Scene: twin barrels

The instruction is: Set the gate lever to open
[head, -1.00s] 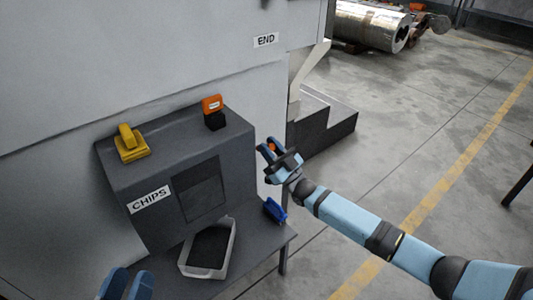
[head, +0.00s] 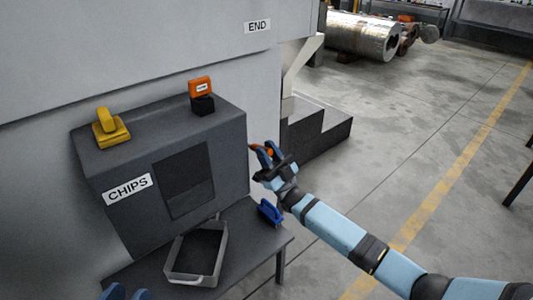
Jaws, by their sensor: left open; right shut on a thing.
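My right gripper (head: 265,156) is shut on a small orange piece (head: 255,147), just off the right side of the dark grey chips box (head: 234,150). The orange piece shows at the fingertips, toward the box. It looks like a lever's end, but the fingers hide most of it and I cannot tell how it joins the box or which way it is set. My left gripper (head: 125,292) shows only as blue fingertips at the bottom left edge, apart and with nothing seen between them.
A yellow handled block (head: 110,131) and an orange-and-black block (head: 201,97) are on the box top. A pale-rimmed tray (head: 220,250) and a blue clamp-like thing (head: 269,211) are on the shelf (head: 255,245). Dark steps (head: 318,138) stand behind my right gripper.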

